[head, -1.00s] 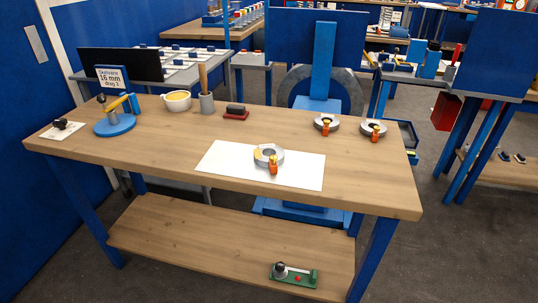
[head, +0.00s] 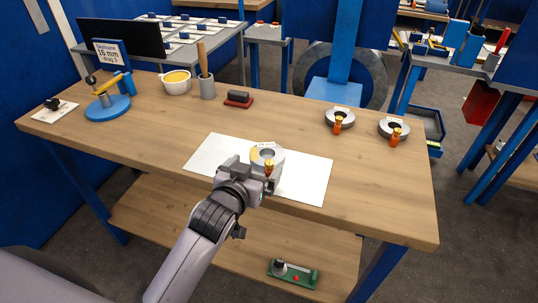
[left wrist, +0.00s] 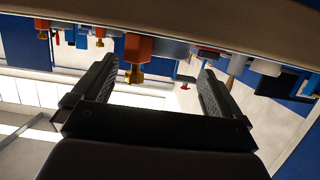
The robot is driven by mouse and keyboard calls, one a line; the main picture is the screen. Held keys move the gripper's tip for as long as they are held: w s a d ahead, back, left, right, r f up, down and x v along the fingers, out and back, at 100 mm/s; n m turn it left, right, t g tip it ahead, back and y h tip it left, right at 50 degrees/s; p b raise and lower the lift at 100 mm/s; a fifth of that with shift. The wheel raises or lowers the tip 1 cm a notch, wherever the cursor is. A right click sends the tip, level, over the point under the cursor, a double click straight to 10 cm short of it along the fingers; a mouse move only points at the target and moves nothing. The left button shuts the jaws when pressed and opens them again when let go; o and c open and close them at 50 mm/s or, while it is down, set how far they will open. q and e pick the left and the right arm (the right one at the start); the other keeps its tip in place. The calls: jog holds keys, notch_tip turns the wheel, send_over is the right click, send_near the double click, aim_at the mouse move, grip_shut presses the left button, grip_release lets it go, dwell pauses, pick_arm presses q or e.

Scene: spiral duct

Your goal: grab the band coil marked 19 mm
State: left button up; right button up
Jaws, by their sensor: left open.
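Three grey band coils with orange clamps are on the table in the head view. One coil (head: 267,153) lies on the white sheet (head: 310,180); the others, a middle coil (head: 340,115) and a right coil (head: 393,127), lie at the right back. Their size marks are too small to read. My left gripper (head: 264,178) is open at the near side of the sheet's coil, partly covering it. In the left wrist view an orange clamp with a brass bolt (left wrist: 137,52) shows beyond the open left gripper (left wrist: 158,68), between its fingers. My right gripper is out of view.
A sign (head: 109,53) reads "16 mm" at the left back. The table's right front is clear.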

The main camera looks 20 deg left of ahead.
aim_at(270, 151)
pick_arm(q)
jog(key=shift+x, duration=2.7)
jog(key=shift+d, duration=0.1)
jog(key=shift+c, duration=0.3)
jog(key=c, duration=1)
